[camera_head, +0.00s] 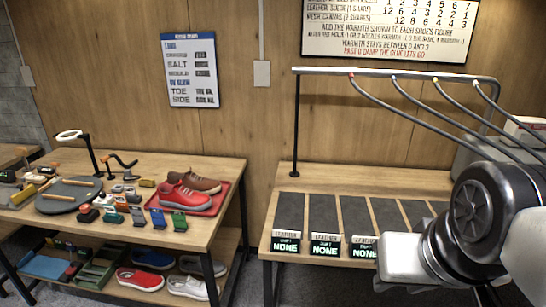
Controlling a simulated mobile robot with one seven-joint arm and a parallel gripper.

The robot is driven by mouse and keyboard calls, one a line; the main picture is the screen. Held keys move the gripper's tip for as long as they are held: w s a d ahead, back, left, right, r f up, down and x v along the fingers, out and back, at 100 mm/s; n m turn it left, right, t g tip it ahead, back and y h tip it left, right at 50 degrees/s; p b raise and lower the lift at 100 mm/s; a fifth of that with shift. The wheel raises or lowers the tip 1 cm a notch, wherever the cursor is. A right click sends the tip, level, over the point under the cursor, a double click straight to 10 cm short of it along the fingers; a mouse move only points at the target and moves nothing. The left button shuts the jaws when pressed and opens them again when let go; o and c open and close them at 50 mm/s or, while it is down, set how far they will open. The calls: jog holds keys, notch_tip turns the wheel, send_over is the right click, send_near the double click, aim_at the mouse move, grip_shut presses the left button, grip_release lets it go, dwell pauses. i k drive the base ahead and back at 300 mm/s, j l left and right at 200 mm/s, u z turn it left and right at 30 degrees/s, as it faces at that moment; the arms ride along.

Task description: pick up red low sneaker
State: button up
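A red low sneaker (185,197) with a pale sole sits on a red tray (221,206) at the right end of the left bench. A brown shoe (195,181) is close behind it. Another red sneaker (139,279) with a white sole is on the lower shelf of that bench. I cannot tell from this view which of the two is the one named. My gripper (402,260) shows as a pale block on the arm at the right, in front of the right bench, far from both red sneakers. Its fingers cannot be made out.
Small coloured blocks (179,220) line the left bench's front edge beside the tray. A ring lamp (73,135) and a round grey mat (68,197) stand further left. Blue, grey and white shoes share the lower shelf. The right bench (262,243) has dark strips and several "NONE" displays (325,250).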

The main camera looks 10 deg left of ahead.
aim_at(179, 196)
jog(key=i+j, duration=0.15)
jog(key=j, duration=0.45)
jog(key=i+j+z, duration=0.1)
jog(key=j, duration=0.45)
jog(key=i+j, duration=0.2)
jog(key=j, duration=0.4)
jog(key=i+j+z, duration=0.1)
jog(key=j, duration=0.5)
jog(key=i+j, duration=0.2)
jog(key=j, duration=0.4)
jog(key=i+j+z, duration=0.1)
jog(key=j, duration=0.5)
jog(key=i+j, duration=0.1)
jog(key=j, duration=0.55)
jog(key=l+z, duration=0.05)
